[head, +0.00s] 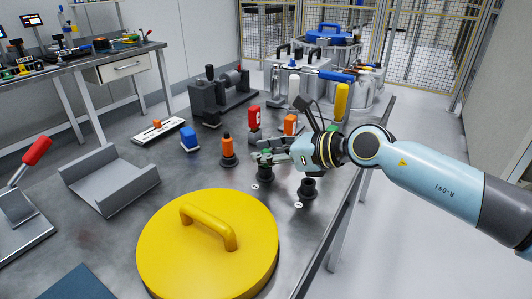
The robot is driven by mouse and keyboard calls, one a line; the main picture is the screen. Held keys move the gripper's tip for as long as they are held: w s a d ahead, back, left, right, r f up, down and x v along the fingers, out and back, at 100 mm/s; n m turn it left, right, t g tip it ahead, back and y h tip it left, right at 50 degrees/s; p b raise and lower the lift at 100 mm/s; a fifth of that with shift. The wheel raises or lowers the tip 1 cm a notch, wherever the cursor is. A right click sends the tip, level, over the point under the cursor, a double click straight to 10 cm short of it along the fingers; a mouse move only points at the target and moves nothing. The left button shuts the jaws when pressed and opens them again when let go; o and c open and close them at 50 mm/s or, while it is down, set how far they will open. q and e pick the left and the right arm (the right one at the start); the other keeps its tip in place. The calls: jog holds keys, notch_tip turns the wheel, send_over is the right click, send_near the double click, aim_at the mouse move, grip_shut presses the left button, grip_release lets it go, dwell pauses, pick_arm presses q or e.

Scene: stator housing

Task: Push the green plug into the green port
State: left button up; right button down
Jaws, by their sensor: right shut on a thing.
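My right gripper (270,155) reaches in from the right at mid-table. It is shut on the green plug (263,157), which shows as a small green piece at its fingertips. A dark round port (265,174) stands on the table directly below the plug. I cannot tell whether the plug touches it or is partly in it, and no green shows on the port itself. Another dark, empty-looking port (307,188) stands to the right. My left gripper is out of view.
An orange plug stands in a dark port (227,152) left of the gripper. A blue block (188,138), a red part (254,117) and an orange block (290,123) stand nearby. A large yellow lid (207,262) lies in front, a grey cradle (110,180) left.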

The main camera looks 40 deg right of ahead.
jog(key=shift+r+p, duration=0.4)
jog(key=shift+p, duration=0.1)
dwell(0.6)
jog(key=shift+r+p, duration=1.55)
jog(key=shift+p, duration=0.15)
notch_tip(320, 180, up, 6)
jog(key=p, duration=0.7)
jog(key=shift+r, duration=0.25)
jog(key=shift+f, duration=0.15)
